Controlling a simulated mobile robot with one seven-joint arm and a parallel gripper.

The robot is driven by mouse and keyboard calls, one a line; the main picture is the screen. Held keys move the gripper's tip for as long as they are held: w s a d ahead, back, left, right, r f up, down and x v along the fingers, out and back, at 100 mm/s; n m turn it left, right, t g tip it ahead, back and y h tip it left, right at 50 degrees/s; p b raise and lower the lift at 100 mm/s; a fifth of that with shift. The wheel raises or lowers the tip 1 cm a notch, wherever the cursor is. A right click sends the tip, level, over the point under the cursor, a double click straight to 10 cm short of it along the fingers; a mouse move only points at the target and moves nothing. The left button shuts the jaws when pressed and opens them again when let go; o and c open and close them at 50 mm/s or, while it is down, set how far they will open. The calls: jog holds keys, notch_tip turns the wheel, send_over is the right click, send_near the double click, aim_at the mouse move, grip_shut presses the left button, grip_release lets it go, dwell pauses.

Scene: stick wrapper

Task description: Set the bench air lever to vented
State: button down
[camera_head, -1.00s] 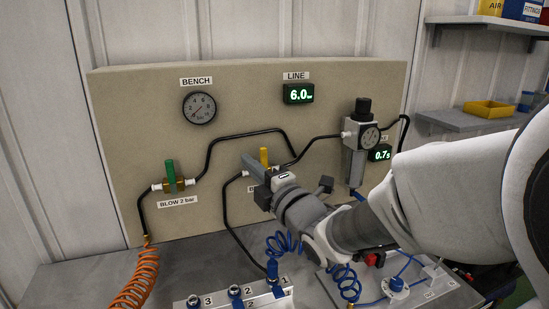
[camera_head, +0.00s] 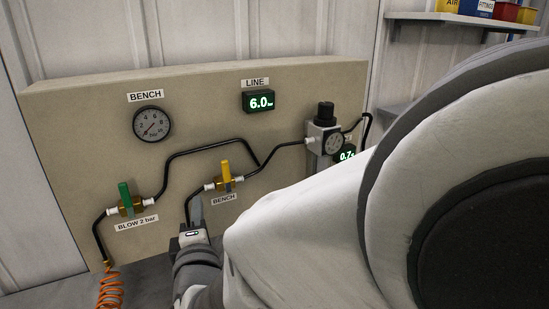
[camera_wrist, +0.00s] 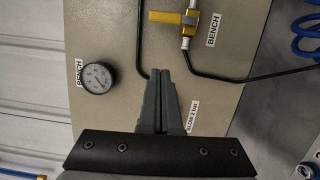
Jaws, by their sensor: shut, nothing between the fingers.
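The bench air lever is a yellow handle (camera_head: 226,172) on a brass valve above the BENCH label (camera_head: 224,198). It points up, crosswise to the black pipe. In the wrist view the yellow lever (camera_wrist: 168,17) lies near the top edge, beyond my fingertips and apart from them. My gripper (camera_head: 196,206) is shut and empty, below and left of this valve in the head view. In the wrist view my gripper's fingers (camera_wrist: 158,74) are together in front of the panel. The round BENCH gauge (camera_head: 152,123) has its needle toward the lower left.
The green BLOW lever (camera_head: 125,196) stands on the left valve. The LINE display (camera_head: 258,101) reads 6.0. A regulator (camera_head: 325,132) stands at the panel's right. Black pipes (camera_head: 201,148) cross the panel. An orange coiled hose (camera_head: 110,290) hangs lower left.

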aim_at(226, 171)
jog(key=w, duration=1)
jog(key=shift+w+d+r+p, duration=0.2)
jog(key=shift+d+r+p, duration=0.05)
jog(key=shift+d+p, duration=0.2)
jog(key=shift+w+d+r+b, duration=0.1)
jog(key=shift+w+d+b, duration=0.25)
jog(key=shift+d, duration=0.2)
